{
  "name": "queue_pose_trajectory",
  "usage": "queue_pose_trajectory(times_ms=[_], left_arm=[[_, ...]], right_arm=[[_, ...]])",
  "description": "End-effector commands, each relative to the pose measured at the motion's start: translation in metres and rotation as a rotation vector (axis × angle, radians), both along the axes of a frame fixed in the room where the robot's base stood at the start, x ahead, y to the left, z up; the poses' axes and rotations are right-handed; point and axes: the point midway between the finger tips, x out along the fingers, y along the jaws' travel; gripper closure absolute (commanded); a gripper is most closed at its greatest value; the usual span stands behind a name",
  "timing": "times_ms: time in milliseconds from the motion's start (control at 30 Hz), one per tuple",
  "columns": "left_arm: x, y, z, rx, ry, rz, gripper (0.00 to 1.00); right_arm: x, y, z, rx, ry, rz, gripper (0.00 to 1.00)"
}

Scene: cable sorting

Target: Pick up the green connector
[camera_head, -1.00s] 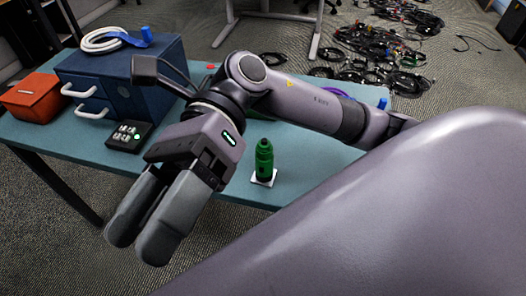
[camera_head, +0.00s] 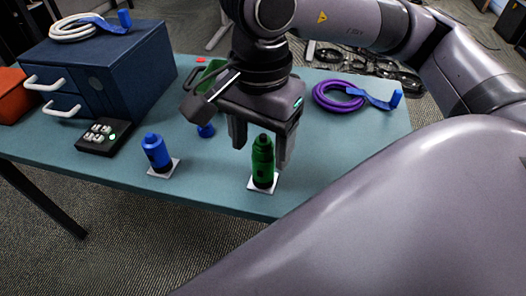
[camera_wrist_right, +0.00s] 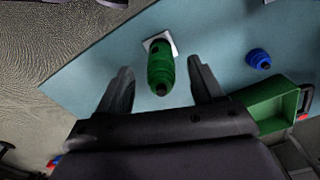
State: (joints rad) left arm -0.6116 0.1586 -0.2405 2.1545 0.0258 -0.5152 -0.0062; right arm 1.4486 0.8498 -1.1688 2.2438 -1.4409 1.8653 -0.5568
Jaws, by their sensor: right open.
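The green connector (camera_head: 263,166) stands upright on a small white square pad (camera_head: 258,188) near the table's front edge. My right gripper (camera_head: 262,152) is open and points down over it, its fingers on either side of the connector's upper part. In the right wrist view the green connector (camera_wrist_right: 160,68) lies between the two spread fingers (camera_wrist_right: 160,74), with visible gaps on both sides. My left gripper is not in view.
A blue connector (camera_head: 155,152) stands on another pad to the left. A smaller blue piece (camera_head: 206,131) and a green tray (camera_wrist_right: 283,103) are behind. A purple cable coil (camera_head: 334,97) lies right. The blue drawer box (camera_head: 140,66) and switch box (camera_head: 104,137) stand left.

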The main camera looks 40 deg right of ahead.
Motion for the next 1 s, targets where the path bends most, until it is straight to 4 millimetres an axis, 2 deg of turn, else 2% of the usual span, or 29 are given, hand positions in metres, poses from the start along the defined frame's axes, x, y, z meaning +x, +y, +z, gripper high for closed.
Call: queue_pose_trajectory(times_ms=[33, 200, 333, 533, 567, 733, 767, 1000], left_arm=[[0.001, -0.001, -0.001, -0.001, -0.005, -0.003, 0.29], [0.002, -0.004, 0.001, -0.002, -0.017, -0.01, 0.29], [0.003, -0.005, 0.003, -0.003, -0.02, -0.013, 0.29], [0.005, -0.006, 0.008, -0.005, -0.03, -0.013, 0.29], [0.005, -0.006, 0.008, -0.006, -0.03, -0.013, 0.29], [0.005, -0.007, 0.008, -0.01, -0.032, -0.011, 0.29], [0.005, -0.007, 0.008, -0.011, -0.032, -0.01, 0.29], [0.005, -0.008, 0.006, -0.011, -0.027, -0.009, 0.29]], right_arm=[[0.0, -0.002, -0.01, -0.001, 0.003, -0.002, 0.33], [0.001, -0.004, -0.034, 0.001, 0.004, 0.0, 0.33], [0.001, -0.004, -0.042, 0.003, 0.003, 0.001, 0.33], [0.001, -0.004, -0.041, 0.003, 0.002, 0.001, 0.33], [0.001, -0.004, -0.041, 0.003, 0.002, 0.001, 0.4], [0.001, -0.004, -0.041, 0.003, 0.002, 0.001, 0.95], [0.001, -0.004, -0.041, 0.003, 0.002, 0.001, 0.99], [0.002, -0.004, -0.041, 0.004, 0.001, 0.001, 0.99]])
